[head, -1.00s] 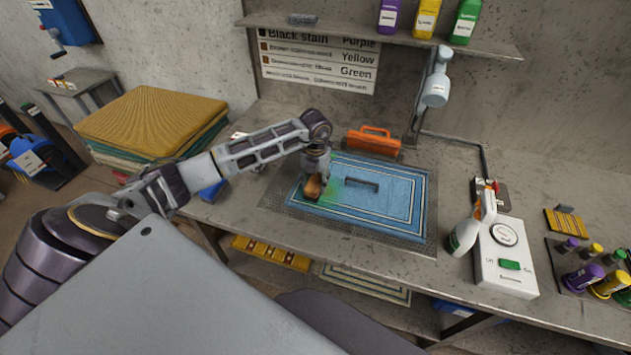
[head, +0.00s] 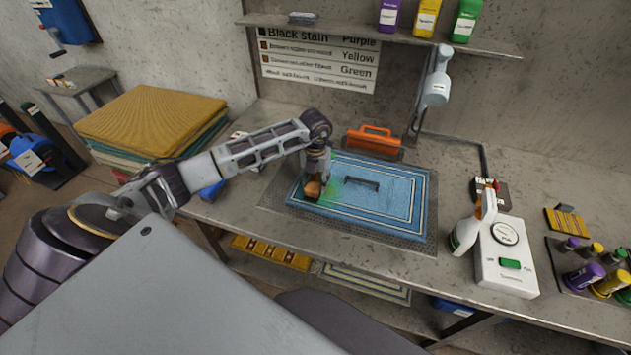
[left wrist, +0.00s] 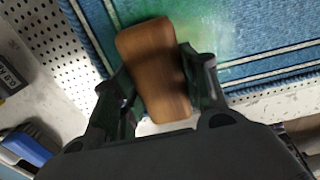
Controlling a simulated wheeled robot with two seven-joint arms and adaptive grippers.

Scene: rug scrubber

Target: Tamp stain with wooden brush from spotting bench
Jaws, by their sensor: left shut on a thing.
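A blue rug (head: 392,207) with pale border lines lies on the perforated plate of the spotting bench (head: 412,247). A green patch (head: 338,189) marks its left part, and a dark bar-shaped mark (head: 362,183) lies near its middle. My left gripper (head: 314,180) is shut on the wooden brush (head: 313,189), over the rug's left end beside the green patch. In the left wrist view the brush's brown wooden back (left wrist: 154,68) sits between the fingers, with green-tinted rug (left wrist: 215,35) beyond it. The bristles are hidden, so contact with the rug cannot be told. My right gripper is not in view.
An orange-handled tool (head: 372,141) stands behind the rug. A spray bottle (head: 472,222) and a white gauge box (head: 506,262) stand to the right. Purple and yellow bottles (head: 583,276) are at far right. Folded rugs (head: 150,120) are stacked at left. A lamp-like nozzle (head: 436,88) hangs behind.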

